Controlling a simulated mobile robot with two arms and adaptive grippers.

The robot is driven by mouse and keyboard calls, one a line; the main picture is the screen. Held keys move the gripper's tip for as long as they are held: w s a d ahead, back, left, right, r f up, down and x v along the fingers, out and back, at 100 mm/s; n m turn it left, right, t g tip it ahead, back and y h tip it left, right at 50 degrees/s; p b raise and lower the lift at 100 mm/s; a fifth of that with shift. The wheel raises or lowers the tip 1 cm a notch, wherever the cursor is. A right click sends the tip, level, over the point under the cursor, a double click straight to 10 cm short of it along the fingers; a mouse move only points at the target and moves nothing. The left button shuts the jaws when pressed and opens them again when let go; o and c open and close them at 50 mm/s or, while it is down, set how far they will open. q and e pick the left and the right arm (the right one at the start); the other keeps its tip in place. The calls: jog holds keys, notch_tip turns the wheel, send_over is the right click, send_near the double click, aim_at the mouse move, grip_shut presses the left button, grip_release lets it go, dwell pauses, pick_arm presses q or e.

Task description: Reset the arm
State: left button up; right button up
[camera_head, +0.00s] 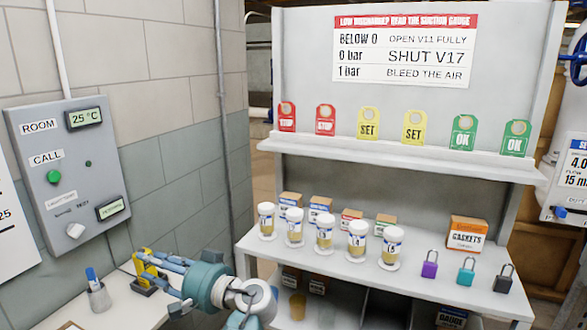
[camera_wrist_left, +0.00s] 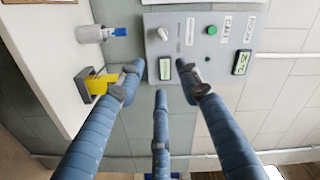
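My left gripper (camera_head: 156,270) comes in low at the left of the head view, its blue fingers pointing left above the bench. In the left wrist view my left gripper (camera_wrist_left: 163,82) has its three fingers spread apart with nothing between them. Behind the fingers is the grey control panel (camera_wrist_left: 184,51), upside down there; it also hangs on the wall in the head view (camera_head: 72,160). A yellow object in a dark holder (camera_wrist_left: 98,85) stands on the bench beside one fingertip; I cannot tell if they touch. My right gripper is in neither view.
The bench (camera_head: 115,312) also carries a cup with a blue-capped marker (camera_head: 97,292). On the right, the shelf unit (camera_head: 300,255) holds several jars, small boxes, a gasket box (camera_head: 466,234) and padlocks (camera_head: 466,271). Coloured tags stand on the upper shelf (camera_head: 400,155).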

pick_arm(q)
notch_tip(320, 180, down, 28)
jog(key=d+m+t+h, duration=0.1)
jog(key=d+m+h, duration=0.1)
jog(key=m+h, duration=0.4)
jog(key=s+d+f+m+g+h, duration=0.1)
jog(key=s+f+h, duration=0.1)
jog(key=s+f, duration=0.35)
jog(key=s+d+f+h, duration=0.1)
jog(key=s+f, duration=0.2)
jog(key=f, duration=0.6)
jog(key=s+d+f+m+g+h, duration=0.15)
jog(key=s+f, duration=0.25)
jog(key=f, duration=0.4)
jog(key=s+f+n+g+h, duration=0.1)
jog(key=s+f, duration=0.6)
jog(key=s, duration=0.7)
jog(key=s+d+f+n+g+h, duration=0.1)
jog(key=s+f, duration=0.5)
jog(key=s, duration=0.9)
jog(key=s+d+f+n+g+h, duration=0.1)
jog(key=s+f+h, duration=0.3)
jog(key=s, duration=1)
notch_tip(320, 180, down, 4)
jog(key=shift+s+r+n+g, duration=0.2)
jog(key=shift+n+g, duration=0.55)
jog(key=shift+n, duration=0.1)
jog(key=shift+s, duration=0.1)
jog(key=shift+c, duration=0.5)
jog(key=shift+s+a, duration=0.1)
